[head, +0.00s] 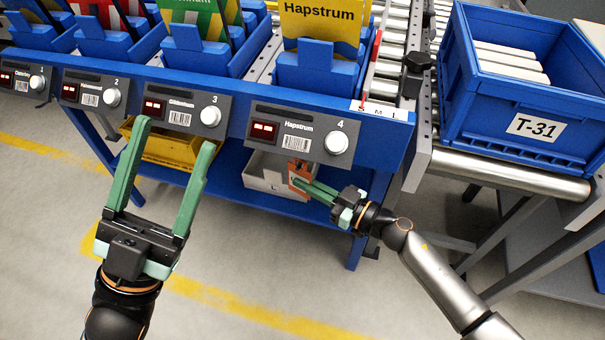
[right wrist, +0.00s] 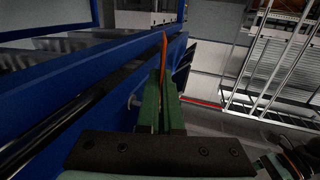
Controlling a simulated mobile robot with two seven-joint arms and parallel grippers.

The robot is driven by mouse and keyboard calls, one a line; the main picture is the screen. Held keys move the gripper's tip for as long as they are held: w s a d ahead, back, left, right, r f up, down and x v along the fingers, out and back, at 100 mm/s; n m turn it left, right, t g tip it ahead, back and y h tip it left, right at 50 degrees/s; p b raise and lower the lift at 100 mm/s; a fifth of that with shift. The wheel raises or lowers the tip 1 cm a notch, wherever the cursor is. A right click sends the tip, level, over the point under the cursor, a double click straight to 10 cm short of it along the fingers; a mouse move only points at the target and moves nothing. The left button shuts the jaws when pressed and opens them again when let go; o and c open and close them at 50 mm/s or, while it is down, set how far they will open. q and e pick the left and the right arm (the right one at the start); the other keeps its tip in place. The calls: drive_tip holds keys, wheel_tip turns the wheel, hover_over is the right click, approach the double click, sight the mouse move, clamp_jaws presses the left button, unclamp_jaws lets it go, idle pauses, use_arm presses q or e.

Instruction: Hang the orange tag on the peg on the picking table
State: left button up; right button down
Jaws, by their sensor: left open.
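The orange tag (head: 296,168) is a small flat piece just below the front rail of the blue picking table (head: 385,133), under station 4. My right gripper (head: 303,184) is shut on it. In the right wrist view the tag (right wrist: 164,50) shows edge-on, standing out past the nearly closed green fingers (right wrist: 162,92). My left gripper (head: 176,132) is open and empty, in front of stations 2 and 3. Whether the tag touches the table front is unclear.
Station 4 has a white knob (head: 336,142) and red display (head: 263,130) close above the tag. A white bin (head: 262,178) and a yellow bin (head: 163,150) sit on the lower shelf. Blue crate T-31 (head: 483,125) stands on rollers at right. The floor in front is clear.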

drive_tip(key=shift+s+a+r, duration=0.1)
drive_tip(key=shift+s+r, duration=0.05)
drive_tip(key=shift+s, duration=0.1)
idle(0.3)
drive_tip(key=shift+s+a+r+p, duration=0.2)
drive_tip(key=shift+s+p, duration=0.2)
drive_tip(key=shift+p, duration=0.15)
drive_tip(key=shift+s+a+r+p, duration=0.1)
drive_tip(key=shift+s+r+p, duration=0.05)
drive_tip(key=shift+s+p, duration=0.3)
drive_tip(key=shift+s+a+p, duration=0.3)
drive_tip(key=shift+s+p, duration=0.3)
drive_tip(key=shift+s, duration=0.35)
drive_tip(key=shift+s+a+p, duration=0.3)
drive_tip(key=shift+s+p, duration=0.25)
drive_tip(key=shift+s, duration=0.35)
drive_tip(key=shift+s, duration=0.25)
